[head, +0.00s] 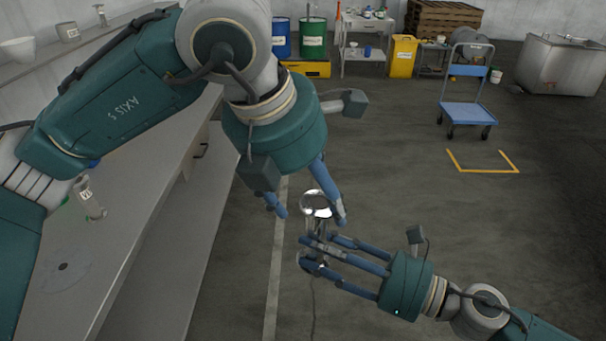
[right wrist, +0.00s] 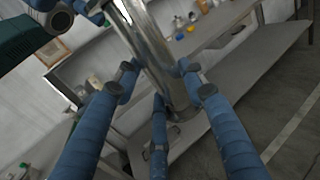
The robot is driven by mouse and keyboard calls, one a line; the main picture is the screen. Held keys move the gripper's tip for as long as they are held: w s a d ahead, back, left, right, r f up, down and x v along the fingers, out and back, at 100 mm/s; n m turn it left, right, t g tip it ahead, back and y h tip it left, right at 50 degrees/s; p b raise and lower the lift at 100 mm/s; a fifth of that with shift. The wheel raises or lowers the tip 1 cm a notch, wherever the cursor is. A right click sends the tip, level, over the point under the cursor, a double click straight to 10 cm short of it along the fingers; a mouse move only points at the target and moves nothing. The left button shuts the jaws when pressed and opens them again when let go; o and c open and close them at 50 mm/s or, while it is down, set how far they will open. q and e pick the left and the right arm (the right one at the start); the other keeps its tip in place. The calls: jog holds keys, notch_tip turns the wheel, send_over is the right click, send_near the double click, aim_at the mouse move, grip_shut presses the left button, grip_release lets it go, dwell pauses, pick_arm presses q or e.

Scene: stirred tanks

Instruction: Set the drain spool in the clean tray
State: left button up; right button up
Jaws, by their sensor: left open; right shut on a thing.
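The drain spool is a shiny metal tube with a round, flared end (head: 316,202); in the right wrist view its polished body (right wrist: 150,50) runs down between blue fingers. My right gripper (head: 307,252) is shut on the lower part of the spool and holds it in the air over the floor. My left gripper (head: 312,216) is open above, its fingers on either side of the spool's upper end; I cannot tell whether they touch it. Fingers hide much of the spool's middle. I cannot make out the clean tray in either view.
A long grey bench (head: 130,215) runs along the left, with a small labelled bottle (head: 90,198) and a flat disc (head: 66,268) on it. A blue cart (head: 467,114) stands at the back right beyond open floor. Drums (head: 313,38) and a yellow bin (head: 402,57) stand behind.

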aim_at(318, 206)
pick_arm(q)
jog(key=shift+x, duration=2.7)
jog(key=shift+s+d, duration=0.1)
jog(key=c, duration=1.4)
pick_arm(e)
jog(key=shift+r, duration=0.1)
pick_arm(q)
grip_shut()
pick_arm(e)
jog(key=o, duration=1.5)
jog(key=shift+w, duration=0.1)
jog(key=shift+d, duration=0.1)
